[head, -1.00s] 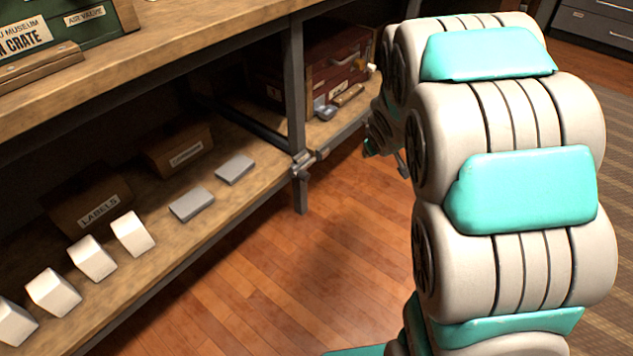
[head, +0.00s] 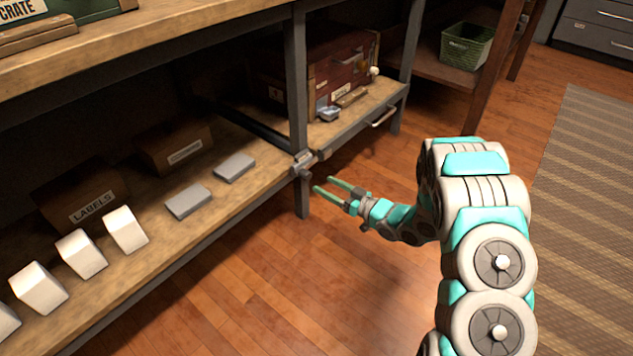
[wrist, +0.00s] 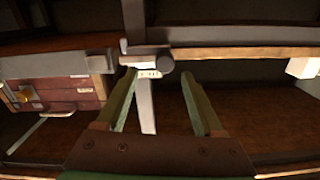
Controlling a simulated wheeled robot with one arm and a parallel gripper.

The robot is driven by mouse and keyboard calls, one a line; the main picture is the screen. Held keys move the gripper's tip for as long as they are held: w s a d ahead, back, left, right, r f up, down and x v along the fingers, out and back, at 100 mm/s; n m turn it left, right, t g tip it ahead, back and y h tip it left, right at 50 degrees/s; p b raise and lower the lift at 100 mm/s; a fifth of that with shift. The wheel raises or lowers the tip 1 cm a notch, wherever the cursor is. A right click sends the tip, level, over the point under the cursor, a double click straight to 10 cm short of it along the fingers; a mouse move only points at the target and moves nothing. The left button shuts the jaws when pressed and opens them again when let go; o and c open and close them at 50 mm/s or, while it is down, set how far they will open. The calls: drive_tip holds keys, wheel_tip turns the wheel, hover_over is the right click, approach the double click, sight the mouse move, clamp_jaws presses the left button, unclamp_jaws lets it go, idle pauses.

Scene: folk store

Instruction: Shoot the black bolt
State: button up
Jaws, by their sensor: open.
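A bolt (head: 303,163) of dark grey metal, which I take to be the black bolt, sits on the grey shelf post at the lower shelf's front edge. Its small dark knob faces the floor side. In the wrist view the bolt (wrist: 148,64) lies across the post, with a pale label and a round dark end, between and beyond my fingertips. My gripper (head: 324,184) is open and empty, its green fingers pointing left at the post. In the head view the fingertips are just right of the bolt and apart from it. The wrist view also shows my gripper (wrist: 158,75).
White blocks (head: 81,254), grey slabs (head: 188,202) and cardboard boxes (head: 85,200) stand on the lower shelf. A red-brown chest (head: 345,68) and a small grey item (head: 328,113) sit right of the post. A handle (head: 381,117) juts out there. The wooden floor (head: 290,280) in front is clear.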

sight(309, 178)
drive_tip(key=shift+y, duration=0.3)
drive_tip(key=shift+s+b+x, duration=0.25)
drive_tip(key=shift+b+x, duration=0.2)
drive_tip(key=shift+x, duration=3.3)
drive_tip(key=shift+a, duration=0.2)
drive_tip(key=shift+c, duration=0.3)
clamp_jaws()
